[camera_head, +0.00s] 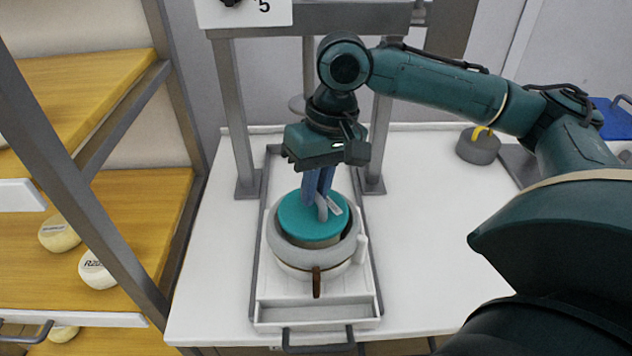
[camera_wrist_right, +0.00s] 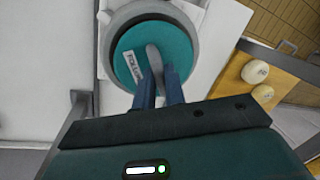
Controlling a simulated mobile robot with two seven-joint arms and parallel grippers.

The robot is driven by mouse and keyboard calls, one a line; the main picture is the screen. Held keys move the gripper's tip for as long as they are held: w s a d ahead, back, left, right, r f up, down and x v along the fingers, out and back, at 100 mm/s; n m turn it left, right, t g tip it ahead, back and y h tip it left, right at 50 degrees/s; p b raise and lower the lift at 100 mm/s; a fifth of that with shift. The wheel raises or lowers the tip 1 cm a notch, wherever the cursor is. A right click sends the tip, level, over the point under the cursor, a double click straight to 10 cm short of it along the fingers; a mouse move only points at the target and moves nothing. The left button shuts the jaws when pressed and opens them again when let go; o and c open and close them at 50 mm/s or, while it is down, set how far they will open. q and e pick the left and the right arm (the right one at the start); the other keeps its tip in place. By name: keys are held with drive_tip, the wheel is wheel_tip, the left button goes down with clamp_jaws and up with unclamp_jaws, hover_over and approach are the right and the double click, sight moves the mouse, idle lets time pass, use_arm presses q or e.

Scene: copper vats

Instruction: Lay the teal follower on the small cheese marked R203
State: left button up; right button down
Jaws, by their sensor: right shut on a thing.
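The teal follower (camera_head: 300,225) is a round disc with an upright grey handle and a white label; it also shows in the wrist view (camera_wrist_right: 178,50). My right gripper (camera_head: 320,200) points down and is shut on the handle. The disc lies over the opening of a pale round mould with a thick grey rim (camera_head: 285,252). I cannot tell whether it rests on anything inside. The mould's contents are mostly hidden. A small pale cheese (camera_head: 97,270) on the left shelf has a label starting "R20"; its last character is unclear. My left gripper is out of view.
The mould stands in a white tray (camera_head: 270,313) under a grey press frame (camera_head: 236,130). Another cheese (camera_head: 58,233) sits on the wooden shelf (camera_head: 140,215), beside a grey post. A grey weight with yellow handle (camera_head: 478,148) stands right. The white table (camera_head: 430,240) between is clear.

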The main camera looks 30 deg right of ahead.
drive_tip(key=shift+f, duration=0.4)
drive_tip(key=c, duration=1.4)
unclamp_jaws()
